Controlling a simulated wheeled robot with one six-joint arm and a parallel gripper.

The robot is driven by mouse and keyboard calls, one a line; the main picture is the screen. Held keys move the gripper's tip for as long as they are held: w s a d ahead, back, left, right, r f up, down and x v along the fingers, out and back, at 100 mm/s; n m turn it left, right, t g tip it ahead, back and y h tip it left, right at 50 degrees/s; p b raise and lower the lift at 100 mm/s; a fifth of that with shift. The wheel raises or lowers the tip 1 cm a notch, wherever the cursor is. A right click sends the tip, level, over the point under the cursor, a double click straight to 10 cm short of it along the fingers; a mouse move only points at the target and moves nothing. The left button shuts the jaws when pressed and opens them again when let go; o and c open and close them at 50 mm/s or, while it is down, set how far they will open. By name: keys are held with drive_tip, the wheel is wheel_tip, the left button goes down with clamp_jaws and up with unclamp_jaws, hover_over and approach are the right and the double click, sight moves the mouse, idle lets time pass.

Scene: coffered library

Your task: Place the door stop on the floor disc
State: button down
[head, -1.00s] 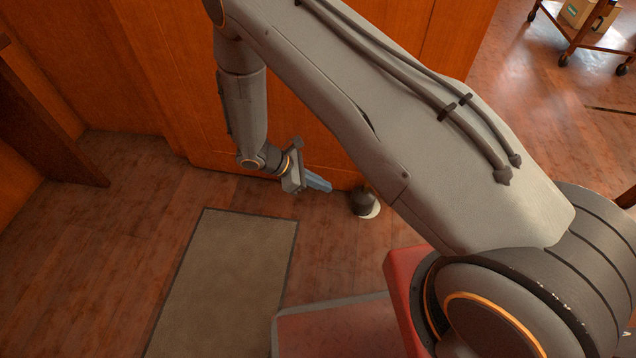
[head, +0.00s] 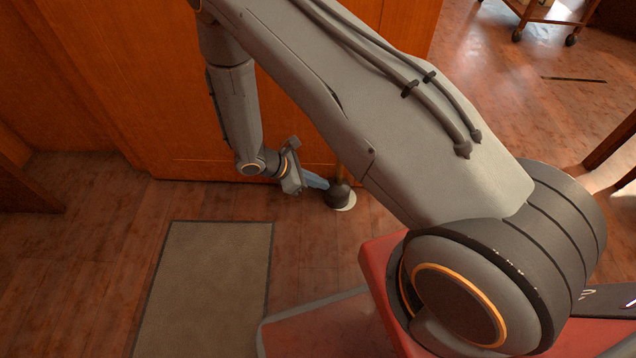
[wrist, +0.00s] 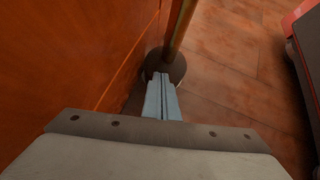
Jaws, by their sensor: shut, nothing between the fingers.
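The door stop, a dark rounded weight (head: 338,194) with a thin brownish post rising from it, stands upright near the wooden panel. The pale floor disc (head: 347,206) shows from under its right and front side; the rest is hidden, so I cannot tell how well centred it is. My gripper (head: 322,183) is shut and empty, its blue-grey fingers low at the left of the weight. In the wrist view the shut fingers (wrist: 161,80) point at the dark base (wrist: 178,66), with the post (wrist: 180,25) behind. I cannot tell whether they touch it.
The orange wooden panel (head: 180,110) rises just behind the door stop. A grey-brown mat (head: 205,285) lies on the wooden floor at the left front. My red base is at the lower right. A wheeled cart (head: 545,12) stands far off at top right.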

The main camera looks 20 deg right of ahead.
drive_tip(key=shift+s+d+p, duration=0.1)
drive_tip(key=shift+d+p, duration=0.7)
drive_tip(key=shift+d, duration=0.2)
drive_tip(key=shift+a, duration=0.25)
drive_tip(key=a+f+p+v, duration=0.1)
drive_tip(key=p+v, duration=0.3)
drive_tip(key=v, duration=0.8)
drive_tip(key=shift+a+f, duration=0.2)
drive_tip(key=shift+a, duration=0.4)
